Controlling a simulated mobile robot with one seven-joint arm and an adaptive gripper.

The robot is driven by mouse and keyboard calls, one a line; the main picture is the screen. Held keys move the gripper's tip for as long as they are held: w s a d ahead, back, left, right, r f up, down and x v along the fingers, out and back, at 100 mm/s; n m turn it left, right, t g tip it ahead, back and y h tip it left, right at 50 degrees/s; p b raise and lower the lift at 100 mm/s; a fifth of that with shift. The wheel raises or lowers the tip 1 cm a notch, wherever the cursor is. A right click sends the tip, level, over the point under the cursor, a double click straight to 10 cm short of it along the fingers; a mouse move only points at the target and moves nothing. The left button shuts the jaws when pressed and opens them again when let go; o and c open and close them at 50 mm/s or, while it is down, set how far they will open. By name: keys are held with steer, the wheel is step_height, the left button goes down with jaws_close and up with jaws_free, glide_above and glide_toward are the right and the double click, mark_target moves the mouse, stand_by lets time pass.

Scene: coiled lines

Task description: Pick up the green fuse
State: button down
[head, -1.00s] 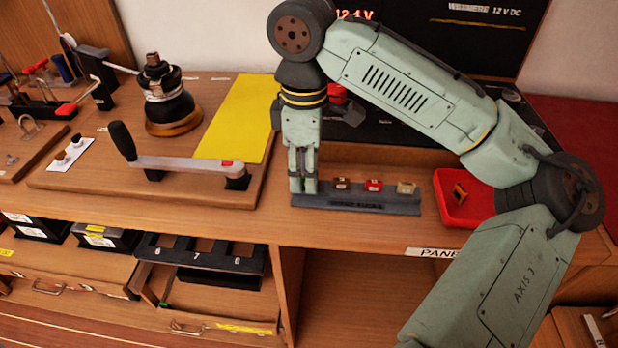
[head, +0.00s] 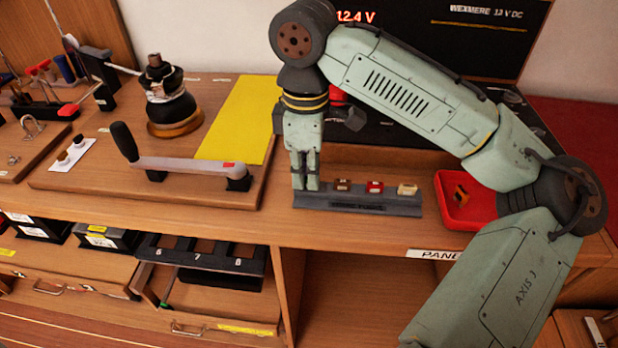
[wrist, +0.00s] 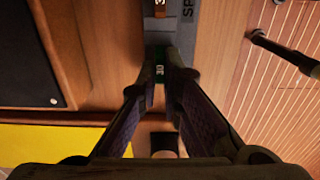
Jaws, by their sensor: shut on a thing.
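The green fuse (wrist: 159,70), marked 30, sits between my fingertips in the wrist view. My gripper (wrist: 161,88) is shut on it. In the head view my gripper (head: 305,183) points straight down at the left end of the grey fuse rack (head: 360,205), and its fingers hide the green fuse there. The fuse is at rack level; whether it is still seated in its slot I cannot tell. To the right on the rack stand a brown fuse (head: 343,185), a red fuse (head: 374,187) and a cream fuse (head: 407,189).
A red tray (head: 482,214) with an orange fuse (head: 461,195) stands right of the rack. A lever with a black handle (head: 123,140) and a yellow sheet (head: 238,120) lie to the left. The dark panel (head: 420,133) rises behind.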

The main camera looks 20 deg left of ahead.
mark_target(306, 177)
steer(key=shift+r, duration=0.1)
steer(key=shift+r, duration=0.45)
step_height(306, 177, up, 2)
steer(key=shift+r+b, duration=0.1)
steer(key=shift+b, duration=0.3)
steer(key=s+d+r+b, duration=0.1)
steer(key=s+d, duration=0.1)
steer(key=s, duration=0.5)
steer(key=s+d+r+b, duration=0.1)
steer(key=s, duration=0.7)
steer(key=shift+s+d, duration=0.3)
steer(key=shift+d, duration=0.1)
